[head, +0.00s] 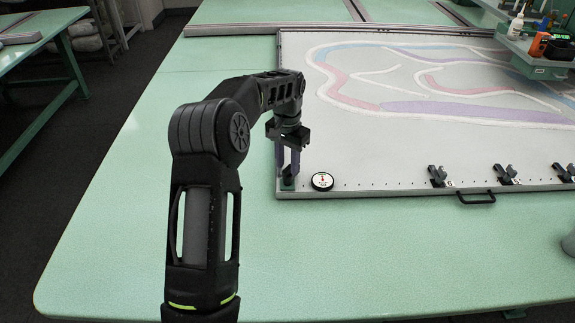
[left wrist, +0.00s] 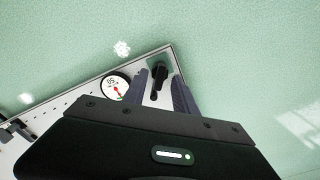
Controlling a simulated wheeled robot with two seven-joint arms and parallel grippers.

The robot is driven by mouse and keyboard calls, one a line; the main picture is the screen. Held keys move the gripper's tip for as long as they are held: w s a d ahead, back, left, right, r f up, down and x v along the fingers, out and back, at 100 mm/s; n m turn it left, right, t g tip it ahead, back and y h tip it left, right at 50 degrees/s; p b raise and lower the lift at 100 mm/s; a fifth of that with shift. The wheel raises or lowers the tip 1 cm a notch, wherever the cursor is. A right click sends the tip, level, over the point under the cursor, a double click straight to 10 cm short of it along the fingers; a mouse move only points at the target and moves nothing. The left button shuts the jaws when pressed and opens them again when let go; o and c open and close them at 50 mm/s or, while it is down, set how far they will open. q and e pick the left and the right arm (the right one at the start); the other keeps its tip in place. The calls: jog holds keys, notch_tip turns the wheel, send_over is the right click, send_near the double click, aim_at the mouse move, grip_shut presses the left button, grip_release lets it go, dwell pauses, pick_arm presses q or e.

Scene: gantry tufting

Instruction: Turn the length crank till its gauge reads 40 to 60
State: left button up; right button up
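The round white gauge (head: 322,181) with a black rim lies at the near left corner of the board. It also shows in the left wrist view (left wrist: 116,88), with a red needle and a green mark; the reading is too small to tell. The black length crank (left wrist: 160,77) is beside it at the board's corner; in the head view its base (head: 288,184) is partly hidden by my gripper. My left gripper (head: 289,167) points down over the crank. In the left wrist view its fingers (left wrist: 162,85) are apart, one on each side of the crank, with gaps. My right gripper is out of view.
The board (head: 400,184) carries a drawn pattern of coloured bands. Several black clamps (head: 438,176) and a handle (head: 476,199) line its near edge. A tray (head: 540,66) with bottles and tools stands at the far right. The green table (head: 250,260) in front is clear.

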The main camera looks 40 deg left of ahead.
aim_at(287, 168)
pick_arm(q)
notch_tip(287, 168, up, 7)
jog(key=shift+f+b, duration=0.1)
jog(key=shift+b, duration=0.25)
dwell(0.4)
